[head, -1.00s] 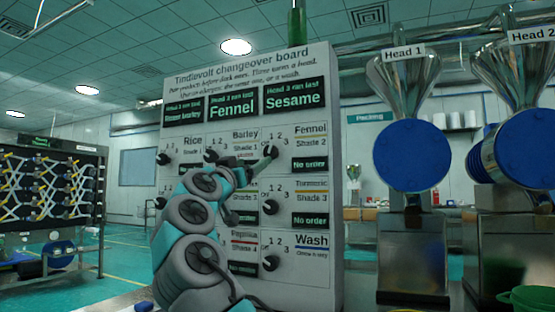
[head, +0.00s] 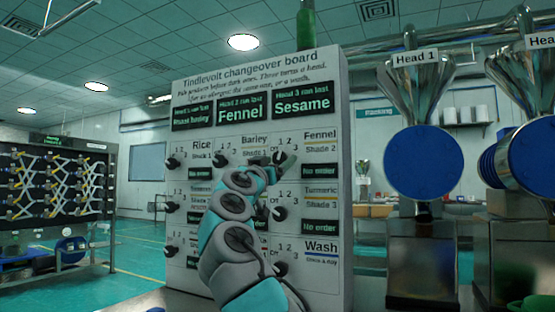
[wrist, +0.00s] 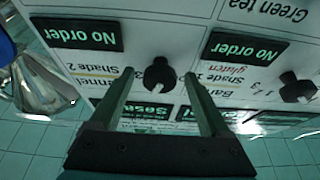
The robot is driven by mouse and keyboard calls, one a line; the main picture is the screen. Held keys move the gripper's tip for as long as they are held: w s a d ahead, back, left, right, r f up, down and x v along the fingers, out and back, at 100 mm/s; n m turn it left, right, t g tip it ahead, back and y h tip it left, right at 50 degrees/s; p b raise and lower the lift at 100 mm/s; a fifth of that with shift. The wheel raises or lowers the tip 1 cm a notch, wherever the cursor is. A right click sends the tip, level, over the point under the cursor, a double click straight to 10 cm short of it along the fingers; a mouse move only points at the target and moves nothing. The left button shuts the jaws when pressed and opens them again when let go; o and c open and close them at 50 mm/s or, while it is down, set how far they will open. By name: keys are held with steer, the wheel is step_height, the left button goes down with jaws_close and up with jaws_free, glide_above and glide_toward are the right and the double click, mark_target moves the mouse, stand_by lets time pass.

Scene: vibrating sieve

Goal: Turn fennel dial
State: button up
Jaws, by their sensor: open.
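The fennel dial (head: 279,158) is a small black knob at the upper right of the changeover board (head: 330,250), left of the "Fennel Shade 2" label. In the wrist view, which sees the board upside down, the fennel dial (wrist: 158,72) shows between the tips of my two fingers. My gripper (wrist: 159,78) is open, with a gap on each side of the knob. I cannot tell how deep the fingertips reach along it. In the head view my gripper (head: 284,167) partly covers the dial area.
The barley dial (wrist: 297,88) is to the right in the wrist view. My arm covers several lower dials in the head view. The wash dial (head: 279,268) is low on the board. The Head 1 hopper (head: 420,90) with a blue disc stands right of the board.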

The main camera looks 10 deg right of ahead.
steer(key=shift+c, duration=0.2)
jaws_close()
stand_by(0.4)
